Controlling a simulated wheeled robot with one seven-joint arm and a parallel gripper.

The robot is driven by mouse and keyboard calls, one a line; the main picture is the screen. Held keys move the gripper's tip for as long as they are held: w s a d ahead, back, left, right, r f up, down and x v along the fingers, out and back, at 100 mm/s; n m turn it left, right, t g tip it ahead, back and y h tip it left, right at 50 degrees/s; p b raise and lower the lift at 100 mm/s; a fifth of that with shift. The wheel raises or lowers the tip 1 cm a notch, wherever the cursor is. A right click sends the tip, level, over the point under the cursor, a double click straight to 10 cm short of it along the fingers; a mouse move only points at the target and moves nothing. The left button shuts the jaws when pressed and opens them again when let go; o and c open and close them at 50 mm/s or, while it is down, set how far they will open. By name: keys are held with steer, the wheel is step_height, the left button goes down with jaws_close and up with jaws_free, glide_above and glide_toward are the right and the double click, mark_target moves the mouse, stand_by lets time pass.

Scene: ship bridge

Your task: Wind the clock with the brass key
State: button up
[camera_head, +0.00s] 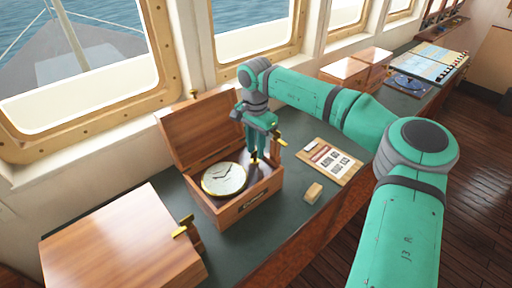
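The clock (224,179) has a round cream dial with dark hands. It lies face up inside an open wooden box (250,203) on the dark green counter. My gripper (265,148) points down over the right side of the box, close to the right edge of the dial. Small brass pieces show at its lower end, one low by the box and one to the right. I cannot tell whether they are the key or fingertips. Another brass piece (183,228) shows beside the closed wooden box at the left; I cannot tell if it is a key or a latch.
The raised lid (205,128) stands behind the clock. A closed wooden box (122,243) is at the front left. A small tan block (314,192) and a board with printed cards (328,161) lie to the right. Another wooden box (352,72) and charts (440,62) are farther back.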

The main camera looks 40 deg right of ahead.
step_height(320, 180, up, 11)
stand_by(0.5)
steer(key=shift+f, duration=0.1)
